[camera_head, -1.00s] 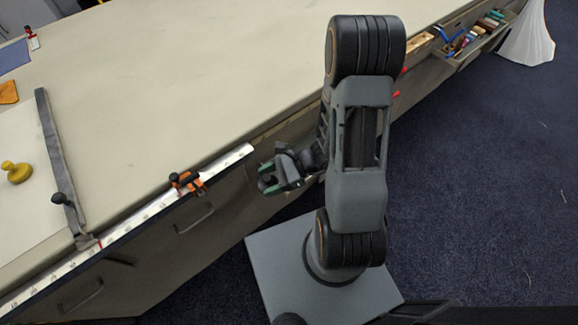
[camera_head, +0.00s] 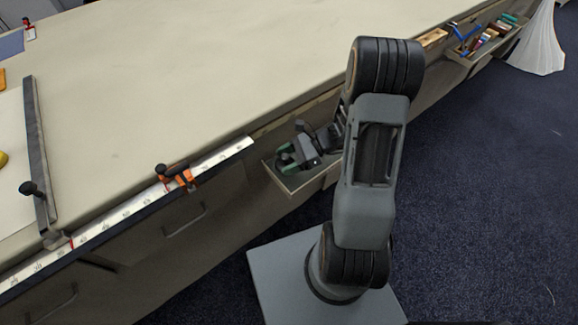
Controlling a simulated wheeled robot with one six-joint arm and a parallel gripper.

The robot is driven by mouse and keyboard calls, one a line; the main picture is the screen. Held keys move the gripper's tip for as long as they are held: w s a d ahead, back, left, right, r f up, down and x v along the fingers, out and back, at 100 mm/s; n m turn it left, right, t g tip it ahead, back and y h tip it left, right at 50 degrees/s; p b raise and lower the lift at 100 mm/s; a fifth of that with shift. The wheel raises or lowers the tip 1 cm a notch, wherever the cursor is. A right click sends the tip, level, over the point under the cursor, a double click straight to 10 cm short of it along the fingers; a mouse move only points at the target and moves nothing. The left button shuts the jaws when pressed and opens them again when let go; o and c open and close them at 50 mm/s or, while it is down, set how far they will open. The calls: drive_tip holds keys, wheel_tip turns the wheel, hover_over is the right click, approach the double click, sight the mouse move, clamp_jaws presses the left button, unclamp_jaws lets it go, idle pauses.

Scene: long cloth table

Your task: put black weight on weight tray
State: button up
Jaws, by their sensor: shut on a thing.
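My gripper (camera_head: 288,158), with green-lined fingers, hangs low over an open drawer-like tray (camera_head: 293,189) at the table's front side. It is shut on a small dark thing that is mostly hidden by the fingers. I cannot tell for sure that this is the black weight. No other black weight stands out. I cannot tell whether the open tray is the weight tray. A yellow object (camera_head: 2,159) is cut off at the left edge.
The long cloth table (camera_head: 180,90) is mostly bare. A ruler strip (camera_head: 120,215) with an orange-black clamp (camera_head: 176,176) lines its front edge. A grey bar (camera_head: 36,140) with a black knob lies at left. Another open drawer (camera_head: 478,55) holds several coloured items at far right.

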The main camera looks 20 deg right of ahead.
drive_tip(key=shift+w+d+f, duration=0.3)
drive_tip(key=shift+f, duration=0.25)
drive_tip(key=shift+w+d+f, duration=0.25)
drive_tip(key=shift+w+f, duration=0.05)
drive_tip(key=shift+f, duration=0.2)
drive_tip(key=shift+f+b, duration=0.4)
drive_tip(key=shift+f, duration=1)
drive_tip(key=shift+f, duration=0.1)
drive_tip(key=o, duration=1.2)
